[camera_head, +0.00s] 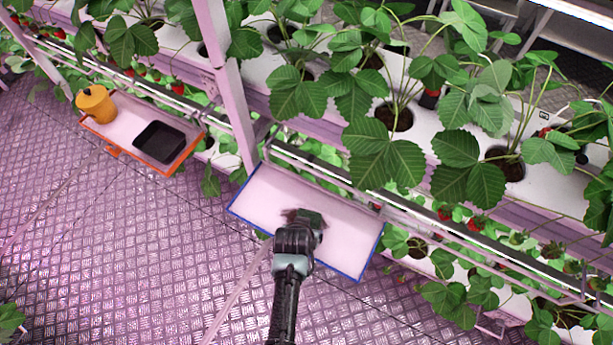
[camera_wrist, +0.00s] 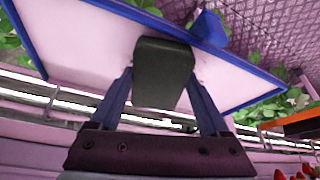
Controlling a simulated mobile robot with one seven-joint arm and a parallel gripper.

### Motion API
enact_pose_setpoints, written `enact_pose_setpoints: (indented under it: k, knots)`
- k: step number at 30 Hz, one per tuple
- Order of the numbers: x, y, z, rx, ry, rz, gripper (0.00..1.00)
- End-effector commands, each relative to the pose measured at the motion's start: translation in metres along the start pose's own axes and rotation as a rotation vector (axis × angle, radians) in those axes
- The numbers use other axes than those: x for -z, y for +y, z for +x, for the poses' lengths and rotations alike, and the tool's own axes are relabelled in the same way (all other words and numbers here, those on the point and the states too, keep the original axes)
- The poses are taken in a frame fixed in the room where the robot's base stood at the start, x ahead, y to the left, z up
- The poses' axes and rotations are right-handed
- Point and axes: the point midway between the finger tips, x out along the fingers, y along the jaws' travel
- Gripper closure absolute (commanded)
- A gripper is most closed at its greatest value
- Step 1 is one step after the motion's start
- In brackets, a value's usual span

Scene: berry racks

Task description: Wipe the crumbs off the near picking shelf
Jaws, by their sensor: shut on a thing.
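The near picking shelf (camera_head: 345,238) is a pale board with a blue rim, fixed to the front of the rack. It also fills much of the wrist view (camera_wrist: 85,45). My gripper (camera_head: 303,228) is over the middle of this shelf. In the wrist view its two fingers are shut on a dark grey-green block (camera_wrist: 163,72), which looks like a wiping pad. The block (camera_head: 312,217) is at or just above the board; I cannot tell if it touches. A small dark brown patch (camera_head: 289,214) shows beside it, perhaps crumbs. My gripper hides part of the board.
An orange-rimmed shelf (camera_head: 184,158) at the left holds a yellow-orange pot (camera_head: 96,105) and a black tray (camera_head: 160,142). A pale upright post (camera_head: 228,85) stands between the shelves. Strawberry plants (camera_head: 385,155) overhang behind. The metal floor (camera_head: 120,250) in front is clear.

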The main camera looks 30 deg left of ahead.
Motion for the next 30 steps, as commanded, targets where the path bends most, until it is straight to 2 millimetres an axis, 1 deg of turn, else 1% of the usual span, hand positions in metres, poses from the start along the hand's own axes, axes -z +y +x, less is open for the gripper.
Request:
enact_pose_setpoints:
  k: [1,9,13,20,30]
  knots:
    - [-0.03,-0.017,0.006,0.025,-0.067,-0.018,1.0]
    - [-0.023,-0.037,0.009,0.024,-0.066,-0.015,1.0]
    - [-0.021,-0.042,0.009,0.024,-0.067,-0.014,1.0]
    - [-0.016,-0.04,0.013,0.023,-0.066,-0.013,1.0]
    - [0.009,-0.031,0.023,0.023,-0.064,-0.015,1.0]
